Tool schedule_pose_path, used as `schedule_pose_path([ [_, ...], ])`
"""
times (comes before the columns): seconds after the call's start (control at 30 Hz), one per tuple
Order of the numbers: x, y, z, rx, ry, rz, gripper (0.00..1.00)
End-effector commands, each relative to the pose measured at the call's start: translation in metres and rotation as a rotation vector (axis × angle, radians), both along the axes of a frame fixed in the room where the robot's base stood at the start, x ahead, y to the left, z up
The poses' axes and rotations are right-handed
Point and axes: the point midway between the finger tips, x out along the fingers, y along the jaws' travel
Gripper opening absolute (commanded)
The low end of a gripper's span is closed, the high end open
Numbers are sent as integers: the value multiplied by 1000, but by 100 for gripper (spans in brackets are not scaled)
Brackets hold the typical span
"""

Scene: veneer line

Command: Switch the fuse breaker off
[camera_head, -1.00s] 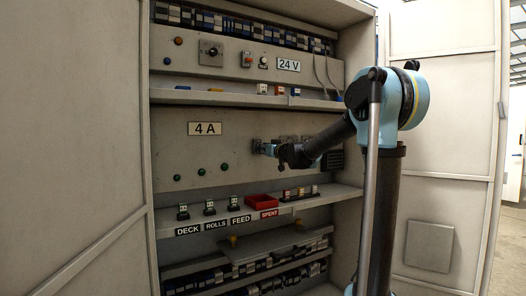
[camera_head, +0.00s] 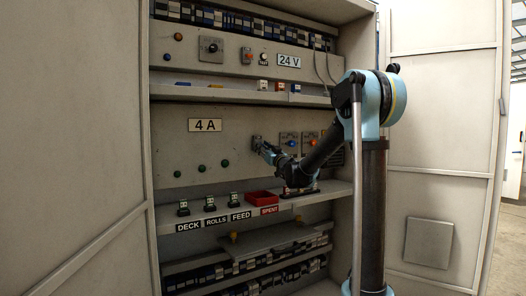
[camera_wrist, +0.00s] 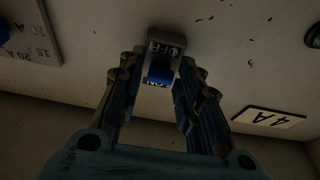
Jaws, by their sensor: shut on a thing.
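The fuse breaker (camera_head: 257,142) is a small grey block on the cabinet's middle panel, right of the 4 A plate (camera_head: 205,125). In the wrist view the breaker (camera_wrist: 166,47) shows the word OFF on its grey body and a blue part (camera_wrist: 158,72) marked ON. My gripper (camera_head: 264,148) is at the breaker, reaching in from the lower right. In the wrist view my gripper (camera_wrist: 160,78) has its fingers on both sides of the blue part, closed in on it. The fingers hide the breaker's sides. I cannot tell the lever's exact position.
Blue and orange-red panel switches (camera_head: 300,140) sit close right of the breaker. Below, a shelf carries several fuse holders (camera_head: 210,203) and a red SPENT tray (camera_head: 261,198). Cabinet doors (camera_head: 75,140) flank both sides. The panel left of the breaker is mostly clear.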

Motion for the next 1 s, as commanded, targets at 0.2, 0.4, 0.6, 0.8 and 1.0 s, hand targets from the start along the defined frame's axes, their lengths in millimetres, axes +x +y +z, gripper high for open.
schedule_pose_path([
  [0.2,1,-3,-3,4,-2,-8,8],
  [0.4,1,-3,-4,3,-2,-8,8],
  [0.6,0,-3,-3,2,-2,-7,55],
  [0.8,0,-1,-2,3,-4,-3,55],
  [1.0,-3,-2,-3,4,-5,-2,55],
])
